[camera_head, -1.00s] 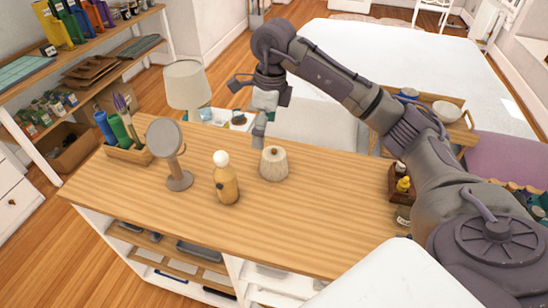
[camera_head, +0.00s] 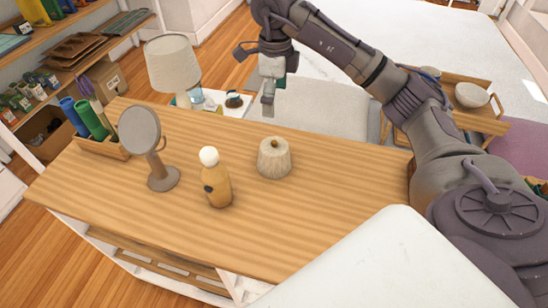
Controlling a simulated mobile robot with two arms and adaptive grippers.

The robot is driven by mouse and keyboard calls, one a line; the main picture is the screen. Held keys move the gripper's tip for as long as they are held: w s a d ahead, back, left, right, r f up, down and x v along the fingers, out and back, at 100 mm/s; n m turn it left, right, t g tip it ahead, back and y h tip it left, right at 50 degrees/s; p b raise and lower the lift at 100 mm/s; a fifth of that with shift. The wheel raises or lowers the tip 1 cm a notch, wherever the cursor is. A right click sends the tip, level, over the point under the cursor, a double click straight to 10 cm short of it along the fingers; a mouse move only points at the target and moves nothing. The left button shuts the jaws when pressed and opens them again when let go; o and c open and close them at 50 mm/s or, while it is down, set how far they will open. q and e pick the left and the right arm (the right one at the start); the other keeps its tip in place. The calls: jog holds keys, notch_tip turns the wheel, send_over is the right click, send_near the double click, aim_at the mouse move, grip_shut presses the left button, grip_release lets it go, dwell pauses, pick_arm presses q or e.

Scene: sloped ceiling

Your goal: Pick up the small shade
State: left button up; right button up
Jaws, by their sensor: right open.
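The small shade (camera_head: 274,158) is a pale, ribbed, tapered piece with a small brown knob on top. My left gripper is not in view.
An orange bottle with a white cap (camera_head: 216,178) and a round mirror on a stand (camera_head: 140,132) stand left of the shade. A holder (camera_head: 103,146) with green and blue tubes is farther left. A lamp (camera_head: 172,62) stands behind. The tabletop right of the shade is clear.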

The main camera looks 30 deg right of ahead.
aim_at(274, 142)
notch_tip(274, 142, down, 12)
jog(key=shift+w+d+r+b, duration=0.15)
jog(key=shift+r+b, duration=0.1)
jog(key=shift+b, duration=0.2)
jog(key=f, duration=0.1)
jog(key=f+p, duration=0.1)
jog(key=f, duration=0.1)
jog(key=f+p, duration=0.1)
jog(key=f, duration=0.1)
jog(key=shift+w, duration=0.25)
jog(key=shift+f, duration=0.2)
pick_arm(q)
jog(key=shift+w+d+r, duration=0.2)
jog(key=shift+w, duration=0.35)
pick_arm(e)
jog(key=c, duration=0.8)
